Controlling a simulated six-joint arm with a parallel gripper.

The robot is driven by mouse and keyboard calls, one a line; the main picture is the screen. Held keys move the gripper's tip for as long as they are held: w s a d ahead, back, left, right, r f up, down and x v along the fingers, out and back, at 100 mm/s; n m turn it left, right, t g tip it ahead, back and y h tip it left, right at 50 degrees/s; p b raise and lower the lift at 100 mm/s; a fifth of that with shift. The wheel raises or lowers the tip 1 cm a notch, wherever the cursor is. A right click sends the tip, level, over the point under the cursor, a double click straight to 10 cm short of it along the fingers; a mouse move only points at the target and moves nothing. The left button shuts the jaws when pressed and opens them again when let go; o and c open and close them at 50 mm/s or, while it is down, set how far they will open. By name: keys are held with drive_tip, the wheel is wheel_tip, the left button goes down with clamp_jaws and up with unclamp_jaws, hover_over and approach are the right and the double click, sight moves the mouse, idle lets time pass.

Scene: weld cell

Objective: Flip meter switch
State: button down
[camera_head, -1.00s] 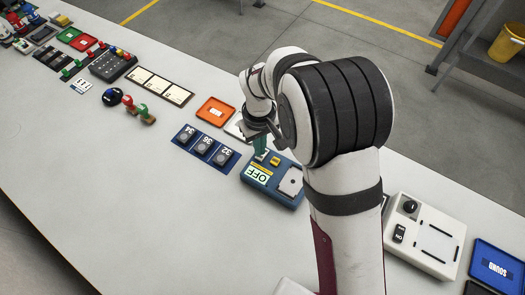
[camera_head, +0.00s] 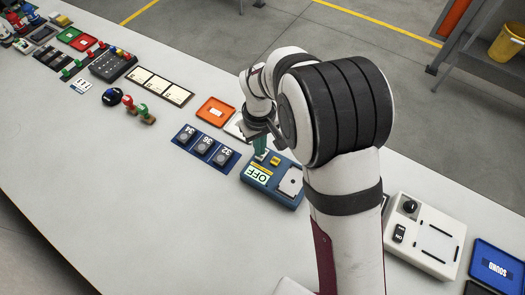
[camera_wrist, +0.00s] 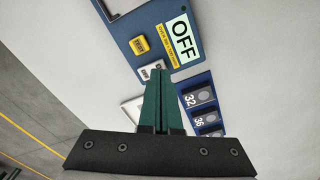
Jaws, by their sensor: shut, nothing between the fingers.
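The blue meter (camera_head: 285,201) lies on the table under my arm, with a display reading OFF (camera_head: 257,174). In the wrist view the meter (camera_wrist: 200,55) shows the OFF display (camera_wrist: 182,40), a yellow button (camera_wrist: 139,46) and a small white switch (camera_wrist: 152,69) at its edge. My gripper (camera_head: 261,146) is over the meter's far-left edge. In the wrist view its green fingers (camera_wrist: 155,75) are shut with nothing between them. Their tips overlap the white switch and hide part of it. I cannot tell whether they touch it.
A blue strip of numbered blocks (camera_head: 205,146) lies just left of the meter. An orange tray (camera_head: 216,111) lies beyond it. A white switch box (camera_head: 425,236) and a blue SOUND tray (camera_head: 497,265) stand to the right. The front of the table is clear.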

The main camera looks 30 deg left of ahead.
drive_tip(key=shift+f, duration=0.95)
idle(0.5)
drive_tip(key=shift+r, duration=3.55)
